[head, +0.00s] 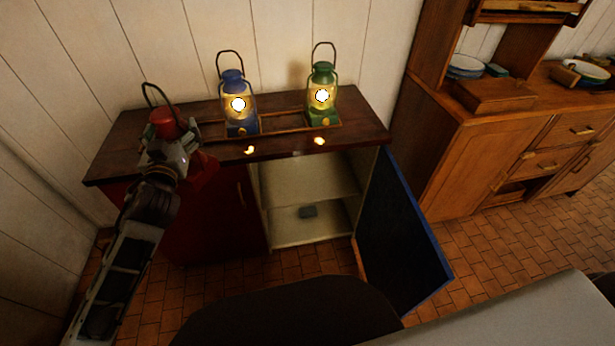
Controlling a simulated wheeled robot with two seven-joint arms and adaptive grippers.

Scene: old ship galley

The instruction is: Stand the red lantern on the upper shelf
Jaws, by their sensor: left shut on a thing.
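The red lantern (161,116) is at the left end of the cabinet, its thin bail standing up above its red cap. My left gripper (178,148) is in front of it and shut on it, hiding most of its body. I cannot tell whether its base touches the cabinet top. The upper shelf (308,182) is a pale board inside the cabinet's open right half; the visible part of it is bare. My right gripper is not in view.
A lit blue lantern (233,88) and a lit green lantern (322,78) stand on the cabinet top (362,122). The blue door (398,235) hangs open to the right. The red door (215,215) is shut. A wooden dresser (490,150) stands right.

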